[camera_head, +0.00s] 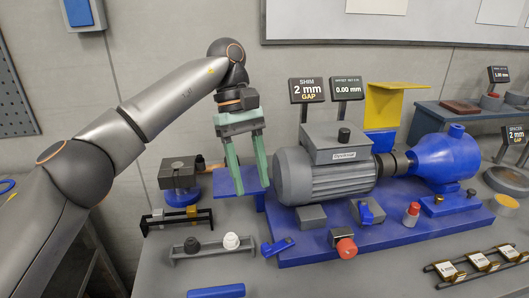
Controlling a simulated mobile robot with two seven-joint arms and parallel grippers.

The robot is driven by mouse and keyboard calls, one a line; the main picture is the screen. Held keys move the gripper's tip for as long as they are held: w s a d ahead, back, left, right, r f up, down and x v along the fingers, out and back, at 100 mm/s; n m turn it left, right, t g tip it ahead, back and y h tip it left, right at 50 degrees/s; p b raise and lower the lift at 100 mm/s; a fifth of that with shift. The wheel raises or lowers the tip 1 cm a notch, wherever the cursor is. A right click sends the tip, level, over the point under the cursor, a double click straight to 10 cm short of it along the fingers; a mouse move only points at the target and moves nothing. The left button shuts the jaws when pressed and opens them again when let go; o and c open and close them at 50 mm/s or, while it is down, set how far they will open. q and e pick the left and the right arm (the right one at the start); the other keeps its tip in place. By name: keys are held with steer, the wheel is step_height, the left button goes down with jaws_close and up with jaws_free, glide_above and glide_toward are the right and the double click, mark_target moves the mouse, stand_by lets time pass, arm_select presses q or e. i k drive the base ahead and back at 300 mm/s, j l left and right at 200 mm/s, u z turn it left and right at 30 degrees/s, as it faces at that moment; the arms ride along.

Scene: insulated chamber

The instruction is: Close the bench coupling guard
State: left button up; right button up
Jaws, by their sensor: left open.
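The yellow coupling guard (384,105) stands raised behind the shaft coupling (393,163), with a flat top plate. The coupling is exposed between the grey finned motor (325,177) and the blue pump (446,158). My left gripper (249,188) has its green fingers apart, pointing down, left of the motor and well away from the guard. A blue plate (239,181) shows between and behind the fingers; I cannot tell whether they touch it. My right gripper is not in view.
The blue base (460,219) carries the motor, pump, a red knob (346,248) and a red-capped bottle (412,214). Two small display signs (307,90) stand behind the motor. Small racks (204,248) lie at the front left. Black racks with cards (482,262) lie front right.

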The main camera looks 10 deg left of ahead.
mark_target(384, 104)
steer(key=k, duration=1)
